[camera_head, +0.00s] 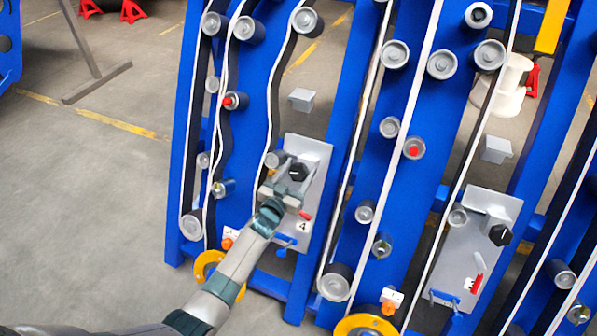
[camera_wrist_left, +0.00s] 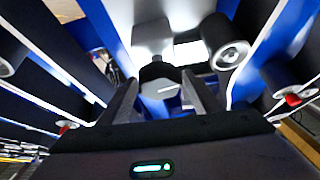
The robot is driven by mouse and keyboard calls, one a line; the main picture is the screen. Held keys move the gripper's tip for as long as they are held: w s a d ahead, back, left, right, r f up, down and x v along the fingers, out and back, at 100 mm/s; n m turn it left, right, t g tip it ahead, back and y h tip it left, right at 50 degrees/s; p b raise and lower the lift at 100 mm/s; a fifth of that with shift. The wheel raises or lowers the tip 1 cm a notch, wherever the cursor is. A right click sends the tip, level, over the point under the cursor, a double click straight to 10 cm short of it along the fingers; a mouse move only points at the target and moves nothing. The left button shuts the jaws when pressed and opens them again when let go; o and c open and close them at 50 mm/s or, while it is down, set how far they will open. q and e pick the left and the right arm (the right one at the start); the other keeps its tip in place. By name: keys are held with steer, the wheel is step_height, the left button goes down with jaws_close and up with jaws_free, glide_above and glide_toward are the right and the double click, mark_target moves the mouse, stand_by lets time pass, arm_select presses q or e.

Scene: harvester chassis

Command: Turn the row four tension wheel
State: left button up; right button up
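The row four tension wheel looks like a black hexagonal knob (camera_head: 298,172) on a light grey plate (camera_head: 318,158) marked with a 4. My left gripper (camera_head: 288,184) is just in front of it, coming in from the lower left. In the left wrist view the knob (camera_wrist_left: 159,73) sits centred ahead between the two fingertips (camera_wrist_left: 160,92), which are apart. A gap shows on both sides of the knob, so the fingers do not look closed on it. How deep they reach around it is hard to tell. My right gripper is not in view.
Blue upright frames with rollers and pale belts surround the plate. A roller (camera_head: 275,159) stands close left of the knob, and a grey block (camera_head: 302,100) is above. A red-tipped lever (camera_head: 306,215) and a blue handle (camera_head: 285,241) lie below. A similar plate (camera_head: 474,245) is right.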

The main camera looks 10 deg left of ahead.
arm_select(q)
steer(key=c, duration=0.8)
steer(key=shift+o, duration=0.2)
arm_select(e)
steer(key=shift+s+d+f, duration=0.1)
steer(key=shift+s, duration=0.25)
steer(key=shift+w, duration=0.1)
